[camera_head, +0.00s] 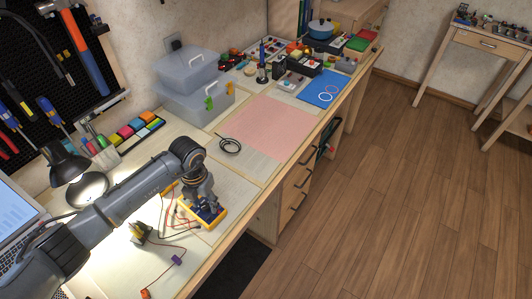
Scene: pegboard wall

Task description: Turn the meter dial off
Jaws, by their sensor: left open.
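The meter (214,222) lies on the workbench at the lower middle of the head view. It has a yellow casing around a dark blue face, and red and dark leads run from it to the left. My left gripper (207,208) is directly above the meter, pointing down, with its fingers open. I cannot tell whether the fingers touch it. The gripper covers much of the meter's face, so the dial and its setting are hidden. My right gripper is not in view.
A lamp (66,167) and a laptop (20,232) stand at the left. Clear storage boxes (190,88) stand against the wall. A coil of black cable (229,145) and a pink mat (268,128) lie beyond the meter. The bench's front edge is close to the meter's right.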

